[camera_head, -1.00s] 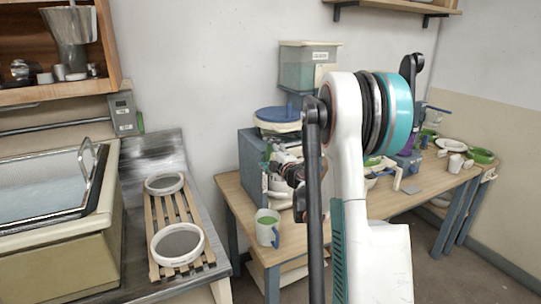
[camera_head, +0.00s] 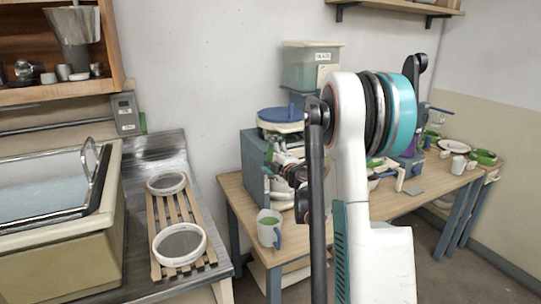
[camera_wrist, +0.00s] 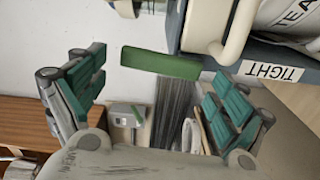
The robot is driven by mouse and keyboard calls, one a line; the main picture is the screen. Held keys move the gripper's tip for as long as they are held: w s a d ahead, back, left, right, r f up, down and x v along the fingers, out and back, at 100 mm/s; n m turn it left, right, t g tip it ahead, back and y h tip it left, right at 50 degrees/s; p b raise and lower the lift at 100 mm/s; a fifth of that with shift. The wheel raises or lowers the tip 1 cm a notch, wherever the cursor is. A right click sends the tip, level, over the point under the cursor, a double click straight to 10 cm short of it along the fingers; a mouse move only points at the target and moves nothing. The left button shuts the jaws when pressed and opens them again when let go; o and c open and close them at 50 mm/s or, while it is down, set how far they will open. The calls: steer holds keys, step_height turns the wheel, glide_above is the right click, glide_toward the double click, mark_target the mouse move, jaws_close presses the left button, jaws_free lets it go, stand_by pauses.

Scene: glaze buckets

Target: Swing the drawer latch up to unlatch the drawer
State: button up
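In the wrist view, my gripper (camera_wrist: 152,72) is open, with its two green-padded fingers spread left and right. A green bar (camera_wrist: 160,63), which looks like the drawer latch, lies across the view between the fingertips. Its right end meets the blue-grey edge of a cabinet (camera_wrist: 258,68) with a label reading "TIGHT". Neither finger visibly touches the bar; its depth relative to the fingertips is hard to judge. In the head view, the blue-grey cabinet (camera_head: 252,160) stands at the left end of the wooden table. My arm hides much of its front, and the latch cannot be made out there.
A slatted rack (camera_head: 171,226) is left.

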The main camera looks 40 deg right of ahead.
steer(key=v, duration=1.2)
